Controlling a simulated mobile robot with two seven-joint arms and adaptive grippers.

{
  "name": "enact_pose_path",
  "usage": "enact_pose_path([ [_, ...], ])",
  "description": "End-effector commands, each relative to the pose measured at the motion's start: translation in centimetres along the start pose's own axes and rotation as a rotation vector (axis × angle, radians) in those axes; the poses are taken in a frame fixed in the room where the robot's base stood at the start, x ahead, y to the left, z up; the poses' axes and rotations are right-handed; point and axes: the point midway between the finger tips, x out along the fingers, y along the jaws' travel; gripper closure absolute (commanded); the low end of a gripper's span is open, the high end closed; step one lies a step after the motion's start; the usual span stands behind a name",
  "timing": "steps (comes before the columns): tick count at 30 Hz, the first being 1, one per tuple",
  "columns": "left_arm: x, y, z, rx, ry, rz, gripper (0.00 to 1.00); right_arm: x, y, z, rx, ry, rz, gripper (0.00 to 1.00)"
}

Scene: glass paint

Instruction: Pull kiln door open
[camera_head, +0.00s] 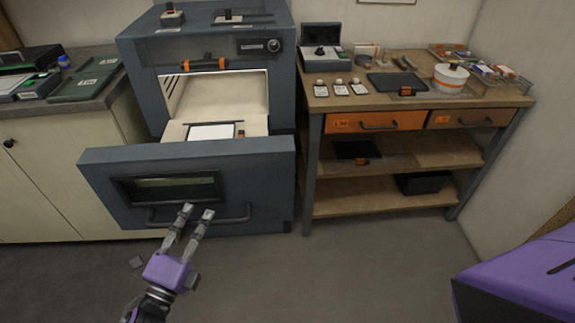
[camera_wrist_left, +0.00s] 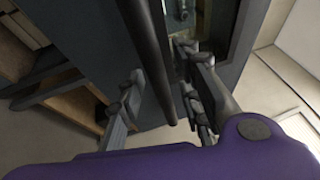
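The kiln (camera_head: 133,62) is a blue-grey box at the back left of the head view. Its door (camera_head: 105,190), a wide front panel with a dark window, stands well out from the body, and the pale chamber behind it is exposed. A dark bar handle (camera_head: 238,216) runs along the panel's lower front. My left gripper (camera_head: 197,211) is at this handle with its fingers apart. In the left wrist view, the handle bar (camera_wrist_left: 150,50) passes between the two spread fingers, with visible gaps. My right gripper is out of view.
A white slab (camera_head: 211,132) lies inside the opening. A wooden workbench (camera_head: 440,118) with orange drawers stands to the right of the kiln. A cream cabinet (camera_head: 45,190) stands to the left.

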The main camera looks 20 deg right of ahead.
Motion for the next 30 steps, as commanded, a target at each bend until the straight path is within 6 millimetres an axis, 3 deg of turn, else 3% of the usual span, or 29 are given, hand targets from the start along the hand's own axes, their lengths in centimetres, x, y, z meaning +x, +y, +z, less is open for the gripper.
enact_pose_path([
  [1,-0.2,0.0,0.0,0.000,0.000,0.000,0.68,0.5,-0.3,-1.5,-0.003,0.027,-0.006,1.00],
  [5,-1.5,0.0,0.0,-0.001,-0.001,0.001,0.68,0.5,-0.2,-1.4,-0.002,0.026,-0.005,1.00],
  [18,-10.2,0.1,0.0,0.000,-0.001,0.003,0.68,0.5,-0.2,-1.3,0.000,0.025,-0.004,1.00],
  [24,-11.8,0.0,0.0,0.000,0.000,0.000,0.68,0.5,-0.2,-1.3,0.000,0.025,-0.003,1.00],
  [30,-12.0,0.0,0.0,0.001,0.000,0.000,0.68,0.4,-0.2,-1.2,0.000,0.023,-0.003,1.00],
])
